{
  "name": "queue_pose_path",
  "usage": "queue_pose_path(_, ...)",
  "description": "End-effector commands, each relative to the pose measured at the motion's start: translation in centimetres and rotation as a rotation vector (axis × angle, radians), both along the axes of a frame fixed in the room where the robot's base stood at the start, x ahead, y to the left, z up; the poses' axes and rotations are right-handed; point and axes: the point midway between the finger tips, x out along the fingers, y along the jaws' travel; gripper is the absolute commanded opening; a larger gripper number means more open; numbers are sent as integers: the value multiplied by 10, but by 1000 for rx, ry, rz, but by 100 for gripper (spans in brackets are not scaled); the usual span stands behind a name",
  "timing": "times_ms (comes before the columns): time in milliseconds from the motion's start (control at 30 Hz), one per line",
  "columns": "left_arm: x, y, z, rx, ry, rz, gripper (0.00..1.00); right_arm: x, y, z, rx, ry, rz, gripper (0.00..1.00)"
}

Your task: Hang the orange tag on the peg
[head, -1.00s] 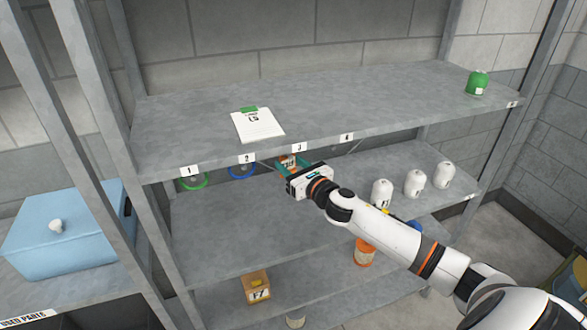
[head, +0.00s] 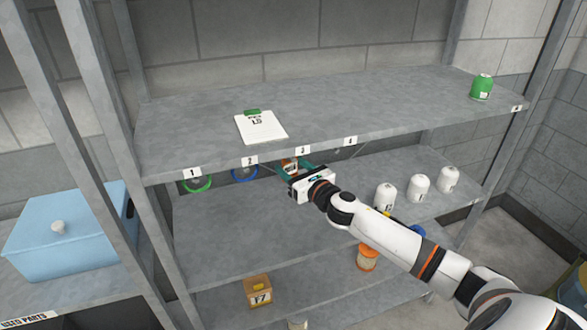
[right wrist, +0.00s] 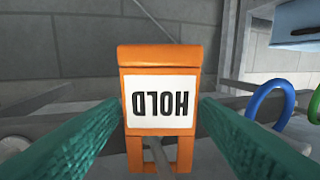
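The orange tag (head: 289,165) is under the shelf edge below label 3. In the right wrist view the tag (right wrist: 160,55) shows a white label reading HOLD upside down, with an open slot between two legs. A grey rod, apparently the peg (right wrist: 158,155), shows through that slot; whether the tag's weight rests on it I cannot tell. My right gripper (head: 298,172) has its teal fingers against both sides of the tag, as the right wrist view (right wrist: 161,110) shows. My left gripper is not in view.
A green ring (head: 197,184) and a blue ring (head: 244,173) hang under labels 1 and 2. White canisters (head: 419,187) are below right. A blue box (head: 70,240) is at left.

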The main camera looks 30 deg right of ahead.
Motion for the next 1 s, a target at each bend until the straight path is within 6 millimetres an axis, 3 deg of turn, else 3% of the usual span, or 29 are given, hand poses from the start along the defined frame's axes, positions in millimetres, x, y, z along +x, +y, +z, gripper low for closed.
queue_pose_path(67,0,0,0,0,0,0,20,0,0,0,0,0,0,70)
queue_pose_path(467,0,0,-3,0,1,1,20,-7,-1,-2,-1,1,0,70)
queue_pose_path(1000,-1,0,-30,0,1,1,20,-92,-2,-4,-3,4,2,70)
